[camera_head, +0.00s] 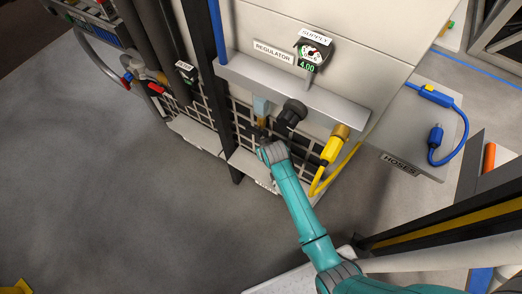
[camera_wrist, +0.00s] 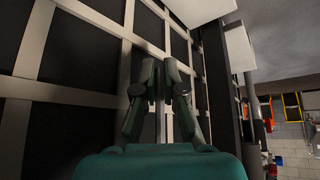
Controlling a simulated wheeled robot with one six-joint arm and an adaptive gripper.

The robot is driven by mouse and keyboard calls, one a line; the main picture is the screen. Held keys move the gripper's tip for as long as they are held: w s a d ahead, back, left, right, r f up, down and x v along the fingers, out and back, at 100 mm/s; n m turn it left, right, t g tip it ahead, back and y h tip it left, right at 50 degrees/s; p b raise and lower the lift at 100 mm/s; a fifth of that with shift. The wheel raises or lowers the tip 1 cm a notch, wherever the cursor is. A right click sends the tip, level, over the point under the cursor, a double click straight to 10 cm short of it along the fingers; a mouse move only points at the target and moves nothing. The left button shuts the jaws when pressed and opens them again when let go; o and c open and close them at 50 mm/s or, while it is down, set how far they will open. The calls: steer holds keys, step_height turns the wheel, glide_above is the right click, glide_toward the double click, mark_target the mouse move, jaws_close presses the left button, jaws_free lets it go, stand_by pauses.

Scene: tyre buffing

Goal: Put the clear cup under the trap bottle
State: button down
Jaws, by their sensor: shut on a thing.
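The trap bottle (camera_head: 261,105) is the pale blue part under the left end of the grey regulator shelf in the head view, with a brownish lower part. My gripper (camera_head: 262,134) is just below it, in front of the black grid. In the wrist view the two fingers of my gripper (camera_wrist: 159,88) stand close together, with a thin grey upright strip between them. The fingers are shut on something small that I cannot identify. I cannot make out the clear cup in either view.
A black knob (camera_head: 292,112) and a yellow connector with its hose (camera_head: 333,148) are right of my gripper. The gauge (camera_head: 314,52) reads 4.00 above. A blue hose (camera_head: 448,140) lies on the HOSES shelf (camera_head: 408,125). Open floor (camera_head: 120,200) is at left.

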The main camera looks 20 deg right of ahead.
steer(key=f, duration=0.2)
steer(key=a+f, duration=0.1)
steer(key=f, duration=0.3)
steer(key=shift+s+a+f, duration=0.25)
steer(key=shift+s+a, duration=0.15)
steer(key=shift+w+d+f, duration=0.1)
steer(key=shift+w+f, duration=0.05)
steer(key=shift+f, duration=0.5)
steer(key=shift+d+f, duration=0.1)
steer(key=shift+w+d, duration=0.1)
steer(key=shift+f, duration=1.4)
stand_by(0.8)
steer(key=c, duration=1.8)
jaws_free()
steer(key=shift+o, duration=0.3)
